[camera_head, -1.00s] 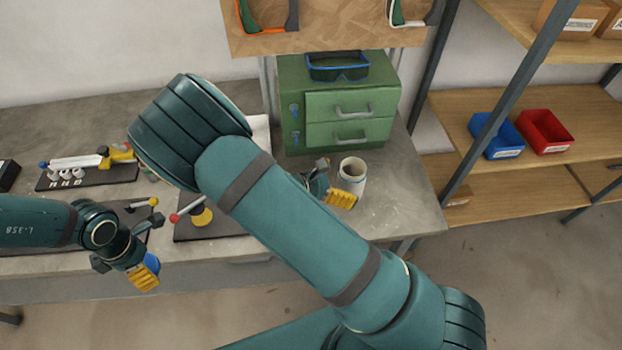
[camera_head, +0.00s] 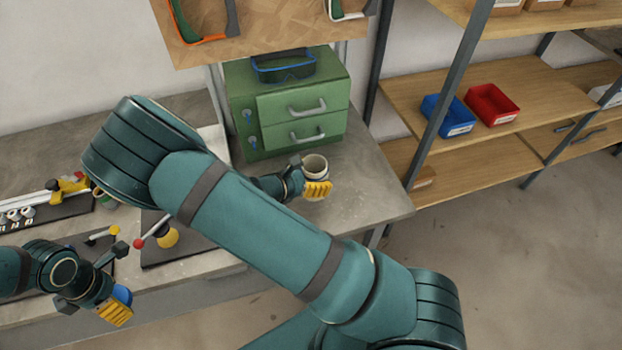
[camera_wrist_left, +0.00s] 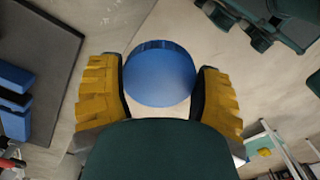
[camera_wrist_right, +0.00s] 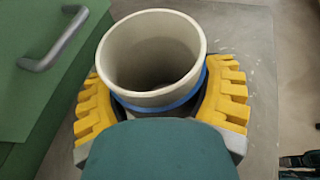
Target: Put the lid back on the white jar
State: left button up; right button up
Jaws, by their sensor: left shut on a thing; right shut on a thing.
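The white jar (camera_head: 315,166) stands open near the right end of the workbench, in front of the green cabinet. My right gripper (camera_head: 305,189) is shut around it. In the right wrist view the jar's open mouth (camera_wrist_right: 150,52) faces the camera, with a blue band below the rim, between the yellow fingers (camera_wrist_right: 165,108). The blue lid (camera_head: 123,294) is held in my left gripper (camera_head: 105,307), in front of the bench's front edge at the left. In the left wrist view the round lid (camera_wrist_left: 160,74) sits between both fingers (camera_wrist_left: 160,92).
The green cabinet (camera_head: 245,118) stands close behind the jar, with goggles (camera_head: 284,66) on top. Dark boards with levers (camera_head: 167,238) and small parts lie on the left of the bench. Shelving with a blue bin (camera_head: 447,115) and a red bin (camera_head: 492,104) stands right.

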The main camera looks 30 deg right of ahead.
pick_arm(q)
notch_tip(320, 180, up, 2)
jog(key=shift+r+p, duration=0.15)
jog(key=shift+p, duration=1)
pick_arm(e)
notch_tip(320, 180, up, 10)
jog(key=o, duration=0.4)
jog(key=c, duration=0.4)
